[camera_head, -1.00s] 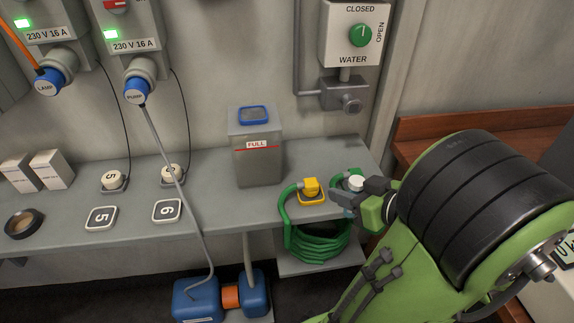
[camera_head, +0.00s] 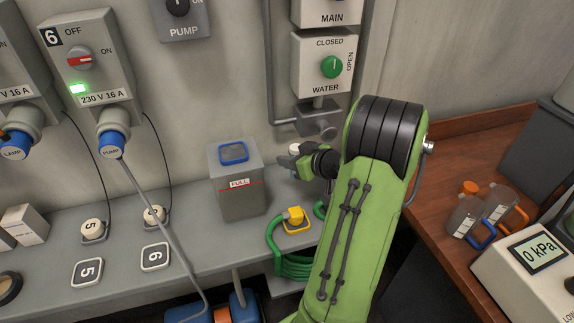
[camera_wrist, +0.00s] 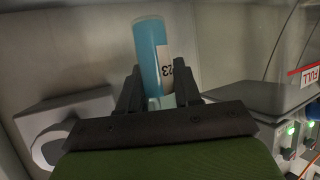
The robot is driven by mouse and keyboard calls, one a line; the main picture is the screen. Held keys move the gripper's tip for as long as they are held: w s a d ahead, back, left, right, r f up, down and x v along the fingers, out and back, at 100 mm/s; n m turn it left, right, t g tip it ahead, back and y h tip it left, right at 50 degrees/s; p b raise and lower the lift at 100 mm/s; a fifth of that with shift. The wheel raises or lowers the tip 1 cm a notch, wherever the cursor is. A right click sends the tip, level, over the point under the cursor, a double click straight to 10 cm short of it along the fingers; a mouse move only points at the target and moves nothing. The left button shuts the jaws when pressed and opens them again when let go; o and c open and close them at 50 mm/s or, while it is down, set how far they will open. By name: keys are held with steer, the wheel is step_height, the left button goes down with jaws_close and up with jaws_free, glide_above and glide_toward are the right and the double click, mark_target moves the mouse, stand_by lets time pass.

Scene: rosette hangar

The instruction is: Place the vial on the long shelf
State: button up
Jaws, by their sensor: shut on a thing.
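My gripper (camera_head: 291,160) is shut on the vial and holds it above the back of the long grey shelf (camera_head: 205,257), to the right of the grey box marked FULL. In the wrist view, the vial (camera_wrist: 150,48) is a blue cylinder with a white label reading 23, gripped between the dark fingers (camera_wrist: 157,88).
The FULL box (camera_head: 236,190) stands left of my gripper, and a pipe fitting (camera_head: 318,125) is just above it. A yellow connector (camera_head: 294,219) with green hose lies in front. Shelf room shows between number plate 6 (camera_head: 155,256) and the hose.

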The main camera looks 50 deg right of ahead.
steer(key=w+f, duration=0.1)
steer(key=f, duration=0.1)
steer(key=d+f+b, duration=0.1)
steer(key=f, duration=0.1)
steer(key=w+f, duration=0.1)
steer(key=f, duration=0.2)
steer(key=shift+w+d+b, duration=0.15)
steer(key=shift+w+b, duration=0.2)
steer(key=shift+w+d+f, duration=0.1)
steer(key=shift+w+d, duration=0.05)
steer(key=o, duration=1)
steer(key=shift+o, duration=0.2)
